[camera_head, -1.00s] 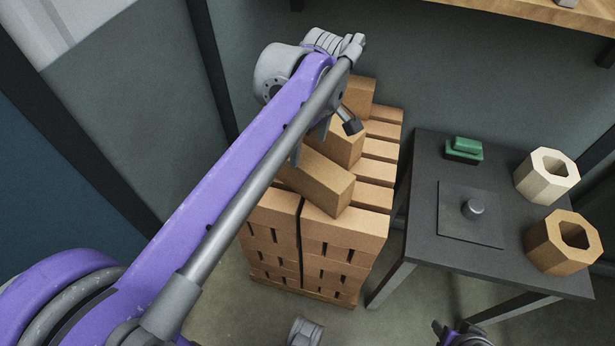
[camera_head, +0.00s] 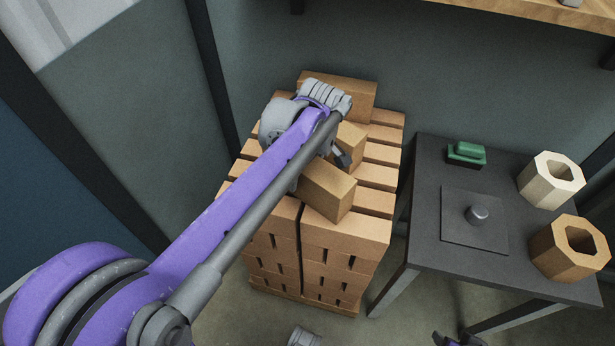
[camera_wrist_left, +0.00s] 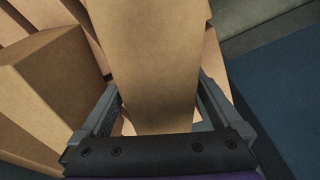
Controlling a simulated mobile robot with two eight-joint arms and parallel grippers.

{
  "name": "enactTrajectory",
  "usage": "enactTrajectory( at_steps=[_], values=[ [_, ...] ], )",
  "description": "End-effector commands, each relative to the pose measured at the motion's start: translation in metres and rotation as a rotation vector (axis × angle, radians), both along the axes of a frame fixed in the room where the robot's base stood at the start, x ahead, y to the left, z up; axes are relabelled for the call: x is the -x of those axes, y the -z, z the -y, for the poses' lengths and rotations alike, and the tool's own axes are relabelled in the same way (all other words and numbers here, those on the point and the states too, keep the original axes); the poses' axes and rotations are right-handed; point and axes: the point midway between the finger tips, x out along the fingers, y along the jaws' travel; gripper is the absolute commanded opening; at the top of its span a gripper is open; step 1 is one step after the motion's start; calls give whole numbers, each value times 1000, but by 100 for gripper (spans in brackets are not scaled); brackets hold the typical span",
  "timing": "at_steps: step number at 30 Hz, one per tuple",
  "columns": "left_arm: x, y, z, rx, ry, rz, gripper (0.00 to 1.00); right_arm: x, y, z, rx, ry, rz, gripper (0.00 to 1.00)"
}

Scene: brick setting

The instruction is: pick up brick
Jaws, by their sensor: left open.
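Several loose tan bricks lie on top of the brick stack. One is a front brick (camera_head: 327,190), one a smaller-looking brick (camera_head: 352,143) behind it, and one a back brick (camera_head: 345,92). My left gripper (camera_head: 322,166) is low over the stack, mostly hidden by its own arm, with a dark fingertip beside the front brick. In the left wrist view my left gripper (camera_wrist_left: 157,108) is open, its fingers on either side of a brick (camera_wrist_left: 152,65). A gap shows at the right finger. Another brick (camera_wrist_left: 45,95) lies close to the left finger.
The stack (camera_head: 345,232) stands on the floor, its top layer slatted with gaps. To its right is a dark table (camera_head: 430,240) with a green object (camera_head: 466,153), a knobbed plate (camera_head: 475,232), a cream hexagonal block (camera_head: 550,180) and a tan one (camera_head: 568,248). A wall stands close behind.

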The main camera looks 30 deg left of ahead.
Motion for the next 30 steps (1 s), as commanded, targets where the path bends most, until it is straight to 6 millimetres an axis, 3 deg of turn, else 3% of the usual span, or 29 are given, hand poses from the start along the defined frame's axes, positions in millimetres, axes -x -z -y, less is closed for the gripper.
enactTrajectory(
  at_steps=[2, 17, 30],
  values=[
    [0, 0, 0, 0, 0, 0, 91, 0, 0, 0, 0, 0, 0, 50],
    [0, 0, 0, 0, 0, 0, 1, 0, 0, 0, 0, 0, 0, 50],
    [0, -7, 0, -1, 1, 0, 0, 0, -2, 0, 0, 0, 1, 50]
  ],
)
